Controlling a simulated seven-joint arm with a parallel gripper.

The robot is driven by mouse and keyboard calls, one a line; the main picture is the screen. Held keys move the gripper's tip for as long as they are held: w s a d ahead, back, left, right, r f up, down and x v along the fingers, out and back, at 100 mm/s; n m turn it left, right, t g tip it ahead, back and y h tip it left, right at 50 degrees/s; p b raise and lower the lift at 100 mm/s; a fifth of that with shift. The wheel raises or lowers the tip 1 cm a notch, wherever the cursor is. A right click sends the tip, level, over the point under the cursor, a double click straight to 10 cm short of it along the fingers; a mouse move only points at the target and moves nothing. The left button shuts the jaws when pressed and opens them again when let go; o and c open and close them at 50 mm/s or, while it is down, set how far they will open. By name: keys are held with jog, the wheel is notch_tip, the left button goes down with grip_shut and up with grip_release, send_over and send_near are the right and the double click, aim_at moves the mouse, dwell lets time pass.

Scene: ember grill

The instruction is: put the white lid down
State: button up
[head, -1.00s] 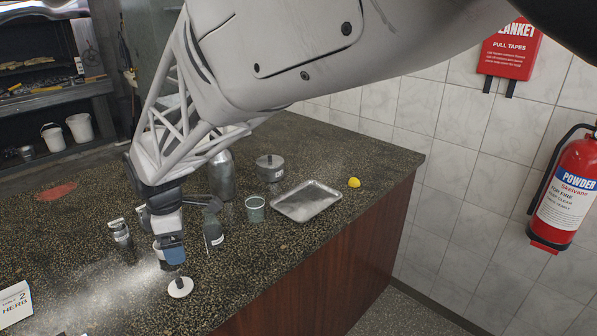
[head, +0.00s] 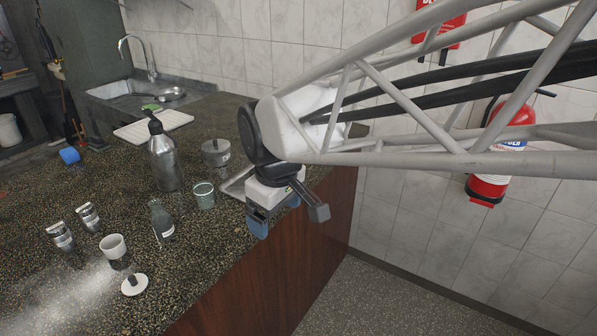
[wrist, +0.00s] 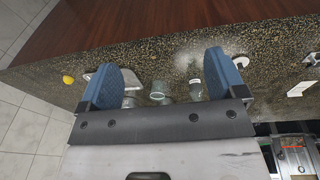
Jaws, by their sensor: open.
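The white lid (head: 134,285), a small round disc with a dark knob, lies knob up on the speckled counter (head: 65,205), near its front edge. It stands apart from the white cup (head: 113,246), which is uncovered. In the wrist view the lid (wrist: 241,62) lies flat beyond the right finger. My gripper (head: 274,212) is open and empty, well to the right of the lid and raised near the counter's front edge. Its two blue fingers (wrist: 162,65) stand wide apart in the wrist view, with nothing between them in their grip.
A dark glass bottle (head: 161,220), a glass (head: 204,195), a metal pump bottle (head: 164,158) and a lidded pot (head: 216,152) stand behind the lid. Two metal shakers (head: 60,236) are at left. A metal tray (head: 236,184) is partly hidden by my gripper.

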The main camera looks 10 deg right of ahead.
jog(key=s+d+f+m+t, duration=0.1)
jog(key=s+d+m, duration=0.7)
jog(key=s+d, duration=0.4)
jog(key=shift+d+f+m+h, duration=0.2)
jog(key=shift+m+h, duration=0.1)
